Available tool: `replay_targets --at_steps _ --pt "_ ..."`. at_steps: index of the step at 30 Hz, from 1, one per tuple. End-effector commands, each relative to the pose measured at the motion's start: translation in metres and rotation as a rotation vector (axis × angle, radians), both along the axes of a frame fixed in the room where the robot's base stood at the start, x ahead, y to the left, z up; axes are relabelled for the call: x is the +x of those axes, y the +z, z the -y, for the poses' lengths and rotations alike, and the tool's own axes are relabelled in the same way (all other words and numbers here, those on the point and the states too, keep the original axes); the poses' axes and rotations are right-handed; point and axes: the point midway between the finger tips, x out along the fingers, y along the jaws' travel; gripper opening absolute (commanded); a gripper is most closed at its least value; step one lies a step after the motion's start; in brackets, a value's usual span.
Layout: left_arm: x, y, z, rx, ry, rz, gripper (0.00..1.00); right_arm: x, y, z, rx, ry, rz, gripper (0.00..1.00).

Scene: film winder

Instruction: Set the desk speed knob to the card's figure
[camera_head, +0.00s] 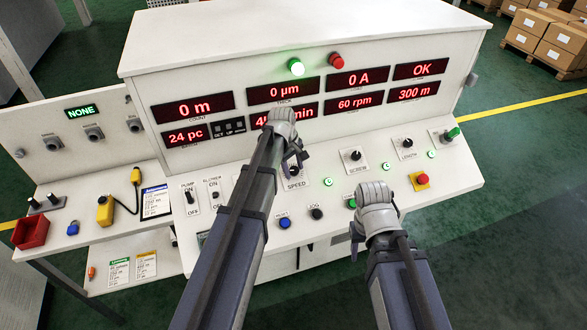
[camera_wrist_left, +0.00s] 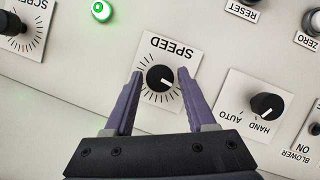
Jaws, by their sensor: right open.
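The black speed knob (camera_wrist_left: 160,77) sits on a white plate marked SPEED with a ring of tick marks. Its white pointer mark is toward the right in the left wrist view. My left gripper (camera_wrist_left: 160,72) is open, one finger on each side of the knob, with small gaps visible. In the head view, my left gripper (camera_head: 293,162) is over the SPEED plate (camera_head: 295,184) and largely hides the knob. A white card with a blue header (camera_head: 156,202) lies on the desk at left; its figures are too small to read. My right gripper (camera_head: 356,236) is over the desk's front edge, its fingers mostly hidden.
The red displays include 60 rpm (camera_head: 354,102); one beside it is partly covered by my left arm. The HAND/AUTO knob (camera_wrist_left: 265,104) is close to the left gripper. A red button (camera_head: 422,179) is at right. Two more cards (camera_head: 118,273) lie below at left.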

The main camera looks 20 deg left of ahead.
Motion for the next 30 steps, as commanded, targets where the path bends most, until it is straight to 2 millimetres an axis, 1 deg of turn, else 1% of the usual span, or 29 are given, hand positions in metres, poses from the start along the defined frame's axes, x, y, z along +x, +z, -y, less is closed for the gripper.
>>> replay_targets --at_steps 1,2,14,23,30 --pt "-0.0001 0.0000 -0.0001 0.000 0.000 0.000 0.49 0.0000 0.0000 0.0000 0.000 0.000 0.000 0.50" --pt "-0.0001 0.0000 -0.0001 0.000 0.000 0.000 0.46 0.0000 0.0000 0.0000 0.000 0.000 0.000 0.50" --pt "0.0000 0.0000 -0.0001 0.000 0.000 0.000 0.01 0.0000 -0.0001 0.0000 0.000 0.000 0.000 0.50" --pt "0.0004 0.0000 0.0000 0.004 -0.009 -0.002 0.00 0.0000 0.0001 0.0000 0.000 0.000 0.000 0.50" --pt "0.0018 -0.0001 0.0003 0.039 -0.093 -0.027 0.00 0.0000 0.0015 0.0000 0.000 0.000 0.000 0.50"
